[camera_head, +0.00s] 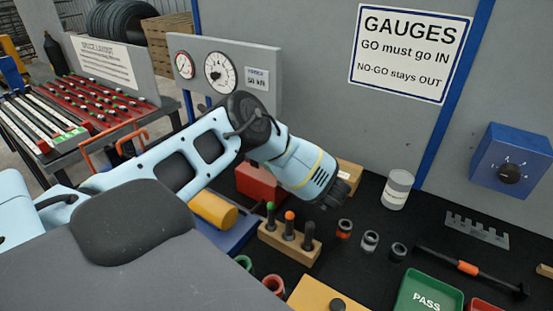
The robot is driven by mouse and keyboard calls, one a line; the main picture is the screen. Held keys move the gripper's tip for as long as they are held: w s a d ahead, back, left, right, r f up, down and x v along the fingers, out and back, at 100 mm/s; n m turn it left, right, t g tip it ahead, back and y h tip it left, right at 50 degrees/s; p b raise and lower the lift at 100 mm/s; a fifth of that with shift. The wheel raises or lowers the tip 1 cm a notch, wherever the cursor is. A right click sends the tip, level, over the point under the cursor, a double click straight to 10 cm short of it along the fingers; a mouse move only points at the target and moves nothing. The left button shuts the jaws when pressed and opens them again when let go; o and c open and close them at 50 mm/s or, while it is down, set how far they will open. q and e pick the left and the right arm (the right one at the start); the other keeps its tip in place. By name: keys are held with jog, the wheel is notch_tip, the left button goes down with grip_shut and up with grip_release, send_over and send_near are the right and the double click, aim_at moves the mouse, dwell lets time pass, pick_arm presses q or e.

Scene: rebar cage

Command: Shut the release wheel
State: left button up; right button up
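I cannot make out a release wheel for certain. A grey panel (262,52) with a red-rimmed gauge (185,65), a larger white gauge (220,72) and a small label stands at the back of the bench. My light blue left arm crosses in front of its lower part and hides what is there. The arm bends and slopes down to the right. Its dark end, my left gripper (336,197), is over the bench, and its fingers cannot be told apart. My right gripper is not in view.
A wooden block (285,244) with several upright plug gauges stands on the black bench. Several small rings, a white can (397,189), a grey notched plate (477,230) and a green PASS tray (430,295) lie rightward. A blue box (512,150) with a knob is on the wall.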

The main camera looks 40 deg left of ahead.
pick_arm(q)
jog(key=c, duration=0.6)
jog(key=shift+o, duration=0.2)
jog(key=shift+m+t+h, duration=0.6)
jog(key=shift+m+t, duration=1)
jog(key=shift+t, duration=0.8)
jog(key=o, duration=1)
jog(key=shift+c, duration=0.2)
